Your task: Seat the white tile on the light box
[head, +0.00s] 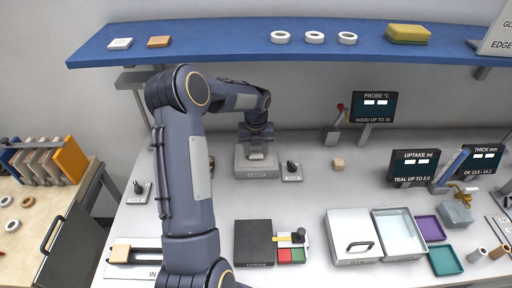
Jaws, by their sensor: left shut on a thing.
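The light box (257,173) is a low grey box marked LIGHT, at the middle back of the bench. My left gripper (257,150) points down right over it and is shut on a small pale piece, which looks like the white tile (257,156). The tile is at the top of the light box. I cannot tell whether it lies flat in its seat or is a little above it, as the gripper hides part of it. My right gripper is not in view.
A small dark lever switch (291,171) stands right of the light box. A tan block (338,164) lies farther right. A blue shelf (220,45) runs above the bench, with another white tile (120,43) at its left. A dark plate (253,242) lies in front.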

